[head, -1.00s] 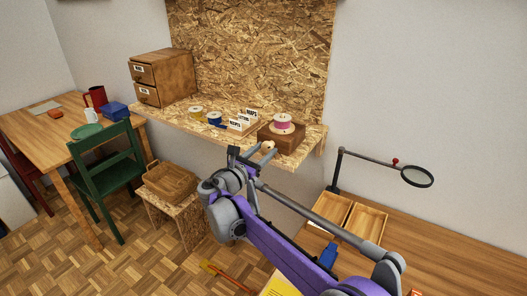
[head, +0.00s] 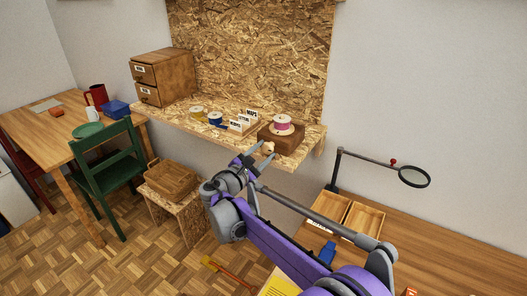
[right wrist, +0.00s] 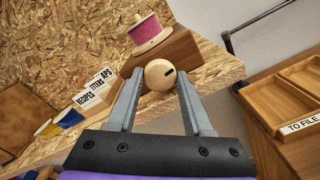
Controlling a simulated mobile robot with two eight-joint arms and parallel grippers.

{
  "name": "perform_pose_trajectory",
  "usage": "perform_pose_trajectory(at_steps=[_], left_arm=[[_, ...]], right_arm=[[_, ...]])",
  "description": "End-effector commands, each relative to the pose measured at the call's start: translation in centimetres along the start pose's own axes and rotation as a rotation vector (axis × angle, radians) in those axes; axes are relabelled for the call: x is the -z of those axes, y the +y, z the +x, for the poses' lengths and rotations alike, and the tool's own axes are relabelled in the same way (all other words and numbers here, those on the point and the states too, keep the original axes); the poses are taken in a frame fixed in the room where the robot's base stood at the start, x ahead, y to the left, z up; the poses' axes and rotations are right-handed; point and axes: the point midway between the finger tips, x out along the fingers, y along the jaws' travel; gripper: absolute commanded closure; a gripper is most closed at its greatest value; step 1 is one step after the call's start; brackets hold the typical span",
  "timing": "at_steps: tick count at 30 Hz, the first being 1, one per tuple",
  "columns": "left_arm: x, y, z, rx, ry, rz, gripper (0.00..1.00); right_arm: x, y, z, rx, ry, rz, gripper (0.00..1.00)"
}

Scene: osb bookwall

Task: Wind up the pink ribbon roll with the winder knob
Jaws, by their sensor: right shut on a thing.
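The pink ribbon roll (head: 283,121) sits on its pale flanged spool on top of a brown wooden block (head: 288,141) at the shelf's right end. It also shows in the right wrist view (right wrist: 144,30). The winder knob (right wrist: 157,78), a round pale wooden knob with a dark slot mark, is on the block's front side. My right gripper (right wrist: 159,79) is shut on the knob, one finger on each side of it. In the head view, the right gripper (head: 258,156) reaches the knob from the front. My left gripper is not in view.
The OSB shelf (head: 165,118) also carries a drawer box (head: 163,78), yellow and blue rolls (head: 214,117) and labelled card dividers (head: 243,120). A magnifier (head: 414,177) and a wooden tray (head: 362,219) are on the right-hand desk.

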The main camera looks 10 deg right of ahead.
Motion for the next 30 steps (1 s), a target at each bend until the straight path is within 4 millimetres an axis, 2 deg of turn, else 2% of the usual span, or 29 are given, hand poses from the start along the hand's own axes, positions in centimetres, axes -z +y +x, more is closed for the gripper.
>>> perform_pose_trajectory(at_steps=[15,16,20,30], left_arm=[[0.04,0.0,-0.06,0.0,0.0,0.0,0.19],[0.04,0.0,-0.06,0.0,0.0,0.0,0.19],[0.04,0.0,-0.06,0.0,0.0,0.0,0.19],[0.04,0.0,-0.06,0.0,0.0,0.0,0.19]], right_arm=[[0.06,-0.03,-0.03,0.0,0.001,0.022,1.0],[0.05,-0.03,-0.03,0.0,0.001,0.022,0.44],[0.04,-0.02,-0.02,0.0,0.0,0.021,0.21],[0.04,-0.08,0.0,0.002,0.0,0.022,0.19]])
